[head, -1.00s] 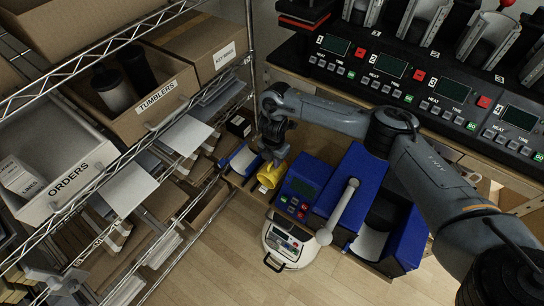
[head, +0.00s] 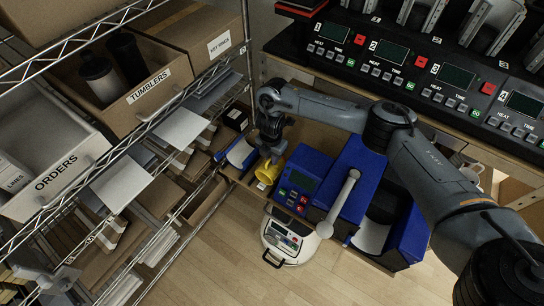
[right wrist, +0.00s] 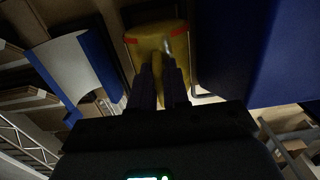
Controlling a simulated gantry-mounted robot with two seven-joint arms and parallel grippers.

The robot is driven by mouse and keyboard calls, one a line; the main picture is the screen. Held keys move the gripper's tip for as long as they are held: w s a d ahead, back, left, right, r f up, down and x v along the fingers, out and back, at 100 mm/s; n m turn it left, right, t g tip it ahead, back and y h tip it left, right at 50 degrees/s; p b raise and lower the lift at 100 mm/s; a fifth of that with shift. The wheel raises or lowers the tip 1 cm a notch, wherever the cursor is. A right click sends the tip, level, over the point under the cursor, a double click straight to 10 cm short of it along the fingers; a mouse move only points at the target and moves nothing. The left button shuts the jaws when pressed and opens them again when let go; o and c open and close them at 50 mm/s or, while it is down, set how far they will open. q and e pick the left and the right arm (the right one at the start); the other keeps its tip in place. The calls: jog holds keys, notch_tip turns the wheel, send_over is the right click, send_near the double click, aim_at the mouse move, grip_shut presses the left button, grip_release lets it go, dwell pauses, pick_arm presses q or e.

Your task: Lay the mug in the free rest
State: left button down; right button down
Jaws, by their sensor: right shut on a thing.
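The yellow mug (head: 268,171) is tilted beside the blue control box. My right gripper (head: 268,152) is shut on it from above; in the right wrist view, the fingers (right wrist: 158,88) meet at the yellow mug (right wrist: 150,45). A curved pale rest with blue sides (head: 240,152) lies just left of the mug and looks empty; it also shows in the right wrist view (right wrist: 75,62). A second curved pale surface (head: 372,234) shows between blue walls on the right, partly shadowed. A grey part (head: 45,280) at the lower left may be my left gripper; its jaws are unclear.
The blue control box (head: 300,186) stands right of the mug, with a lever (head: 340,205) beyond it. A white device (head: 285,238) is in front. A wire shelf with boxes (head: 140,88) fills the left. Numbered press panels (head: 390,65) run along the back.

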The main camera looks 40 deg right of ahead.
jog(key=shift+f, duration=0.1)
dwell(0.3)
jog(key=c, duration=1)
grip_release()
jog(key=o, duration=1)
